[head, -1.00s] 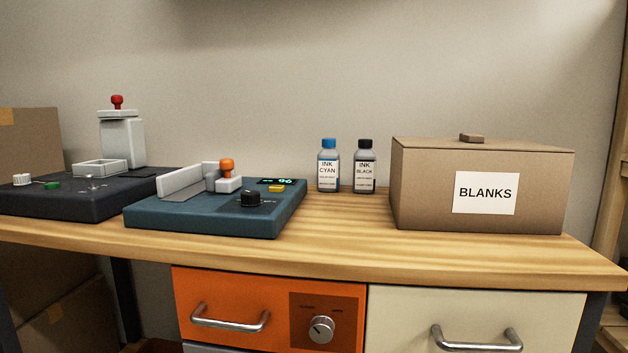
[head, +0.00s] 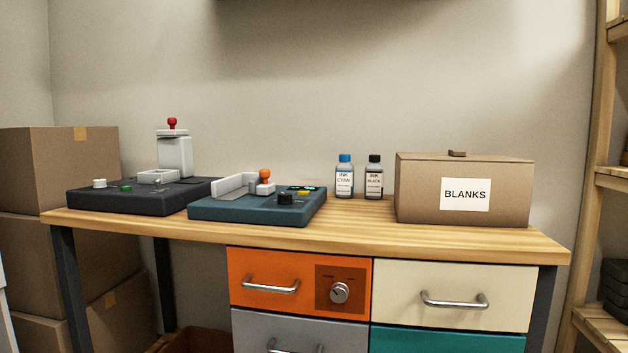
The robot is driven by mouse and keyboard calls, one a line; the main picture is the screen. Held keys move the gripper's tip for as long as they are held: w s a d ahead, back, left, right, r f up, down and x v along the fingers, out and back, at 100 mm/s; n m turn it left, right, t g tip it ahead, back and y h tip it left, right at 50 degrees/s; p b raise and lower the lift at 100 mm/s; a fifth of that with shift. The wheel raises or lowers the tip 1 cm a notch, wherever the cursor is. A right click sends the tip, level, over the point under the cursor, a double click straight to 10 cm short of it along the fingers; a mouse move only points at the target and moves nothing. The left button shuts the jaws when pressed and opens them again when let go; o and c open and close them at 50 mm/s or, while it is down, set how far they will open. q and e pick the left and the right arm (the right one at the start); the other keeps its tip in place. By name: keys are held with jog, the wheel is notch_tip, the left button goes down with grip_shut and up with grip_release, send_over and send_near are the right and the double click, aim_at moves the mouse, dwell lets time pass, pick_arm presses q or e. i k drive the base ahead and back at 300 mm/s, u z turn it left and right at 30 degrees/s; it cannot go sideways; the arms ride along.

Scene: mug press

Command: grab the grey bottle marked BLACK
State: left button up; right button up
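The grey bottle marked BLACK (head: 374,179) stands upright at the back of the wooden bench, with a black cap and a white label. A similar bottle marked CYAN (head: 344,179) with a blue cap stands just to its left, a small gap apart. The BLANKS box (head: 464,190) stands close to its right. Neither of my grippers shows in the head view.
The bench top (head: 400,234) is bare in front of the bottles. A blue machine (head: 245,210) and a dark machine (head: 130,197) stand on its left part. Drawers sit below, including an orange one (head: 262,270). Cardboard boxes (head: 60,170) are stacked at left, shelves (head: 608,180) at right.

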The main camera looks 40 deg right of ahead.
aim_at(374, 182)
jog(key=u, duration=0.15)
jog(key=i, duration=0.85)
jog(key=z, duration=0.45)
